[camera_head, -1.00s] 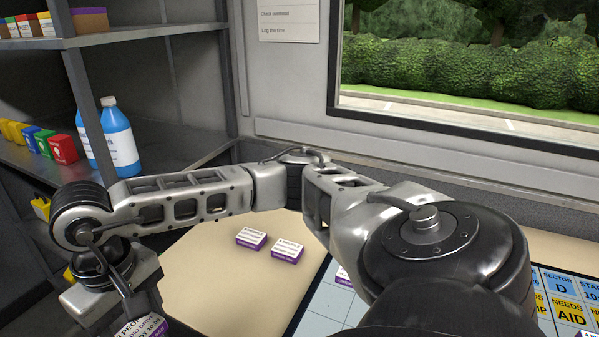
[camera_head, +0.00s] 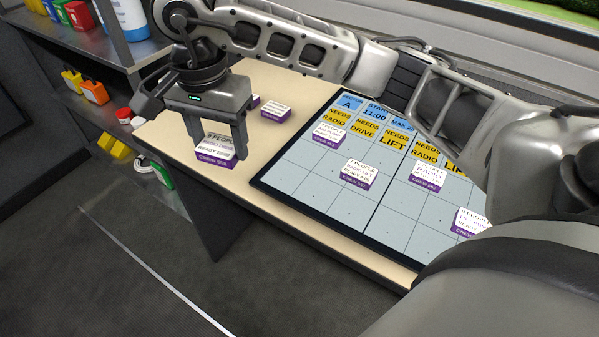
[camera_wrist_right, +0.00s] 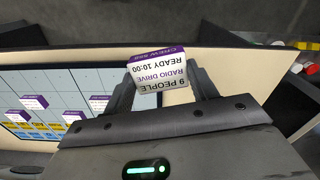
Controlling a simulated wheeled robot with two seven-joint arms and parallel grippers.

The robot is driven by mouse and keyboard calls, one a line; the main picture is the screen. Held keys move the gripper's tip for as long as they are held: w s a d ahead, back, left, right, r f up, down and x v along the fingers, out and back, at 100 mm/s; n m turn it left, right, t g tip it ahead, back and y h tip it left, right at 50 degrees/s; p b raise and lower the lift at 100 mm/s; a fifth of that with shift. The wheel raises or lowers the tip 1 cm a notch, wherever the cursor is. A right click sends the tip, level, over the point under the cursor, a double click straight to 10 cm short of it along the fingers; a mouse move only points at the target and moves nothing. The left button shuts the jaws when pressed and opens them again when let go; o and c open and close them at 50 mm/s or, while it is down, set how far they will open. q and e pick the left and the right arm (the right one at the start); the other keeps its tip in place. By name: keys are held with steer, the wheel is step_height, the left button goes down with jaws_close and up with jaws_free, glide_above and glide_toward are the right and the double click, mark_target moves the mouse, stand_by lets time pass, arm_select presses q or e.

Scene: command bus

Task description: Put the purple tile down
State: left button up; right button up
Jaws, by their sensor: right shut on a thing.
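My right gripper (camera_head: 212,140) points down near the left front part of the table. It is shut on a white-topped purple tile (camera_head: 215,158), with one finger on each side. The right wrist view shows the tile (camera_wrist_right: 160,76) between the fingertips, marked 9 people, radio drive, ready 10:00. I cannot tell whether it touches the tabletop (camera_head: 232,187) or hangs just above it. My left gripper is not in view.
Loose purple tiles (camera_head: 276,112) lie behind the held one. A board (camera_head: 315,205) with a grid, header cards and several purple tiles lies to the right. Shelves (camera_head: 150,52) stand at the left. Bare table surrounds the gripper, close to the front edge.

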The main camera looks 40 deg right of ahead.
steer(key=shift+w+a+r+m, duration=0.15)
steer(key=shift+a+r+m, duration=0.1)
steer(key=shift+m, duration=0.35)
steer(key=shift+w+a+r+m, duration=0.1)
steer(key=shift+a+r+m, duration=0.1)
steer(key=shift+m, duration=0.4)
steer(key=s+d+f+p, duration=0.15)
steer(key=d+f, duration=0.25)
steer(key=d, duration=0.5)
glide_above(296, 178)
steer(key=a, duration=0.1)
step_height(296, 178, down, 4)
steer(key=shift+w+a, duration=0.1)
steer(key=shift+a, duration=0.05)
steer(key=shift+d+f, duration=0.35)
steer(key=shift+f, duration=0.15)
steer(key=f, duration=0.1)
steer(key=f+p, duration=0.1)
steer(key=f, duration=0.1)
steer(key=shift+d, duration=0.35)
steer(key=shift+f, duration=0.35)
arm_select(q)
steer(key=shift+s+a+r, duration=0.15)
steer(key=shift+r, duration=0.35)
arm_select(e)
steer(key=shift+f, duration=0.1)
